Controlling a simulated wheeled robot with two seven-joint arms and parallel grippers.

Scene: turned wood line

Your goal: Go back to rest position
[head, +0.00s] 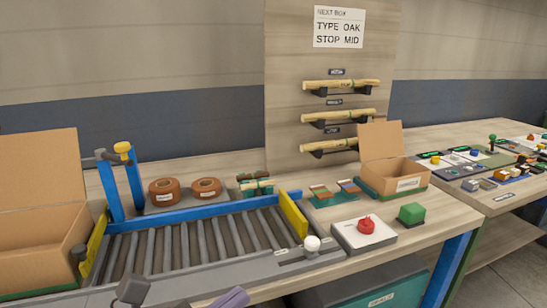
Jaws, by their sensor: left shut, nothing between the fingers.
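My left gripper (131,289) shows only in part, as a dark grey shape at the bottom edge of the head view, in front of the roller conveyor (180,243). It is shut, with nothing held in it. It is apart from the boxes and the other things on the bench.
An open cardboard box (38,240) stands at the left end of the conveyor and a smaller one (395,177) at the back right. A blue post frame (122,180) rises behind the rollers. A red object (366,226) and a green block (411,213) are at the front right.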

